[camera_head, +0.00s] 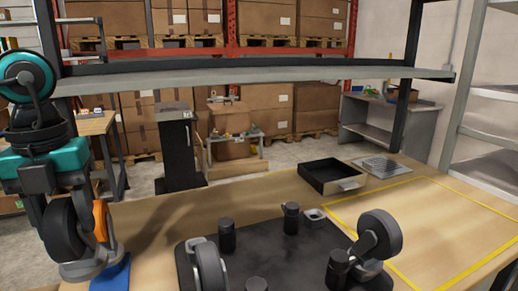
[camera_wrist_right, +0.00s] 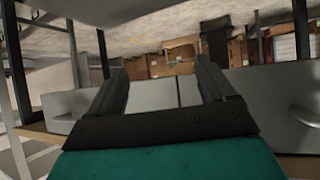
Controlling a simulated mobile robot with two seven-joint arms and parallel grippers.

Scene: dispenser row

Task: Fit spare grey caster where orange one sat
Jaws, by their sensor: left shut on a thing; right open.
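An orange caster (camera_head: 101,221) with a dark wheel is at the left of the head view, over or on a blue mat (camera_head: 112,276). My left gripper (camera_head: 76,200) is shut on it from above; its fingertips are partly hidden by the caster. I cannot tell whether it touches the mat. A dark board (camera_head: 270,255) lies on the table. A caster with a grey wheel (camera_head: 381,233) stands at its right side, and another caster (camera_head: 209,268) stands at its left. I cannot tell which is the spare. My right gripper (camera_wrist_right: 160,88) is open and empty in the right wrist view.
Several black posts (camera_head: 291,218) stand up from the board. A small grey square piece (camera_head: 314,215) sits near its far edge. A black open tray (camera_head: 331,177) stands behind it. Yellow tape marks a clear area (camera_head: 445,215) at the right. A shelf bar (camera_head: 250,78) crosses above.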

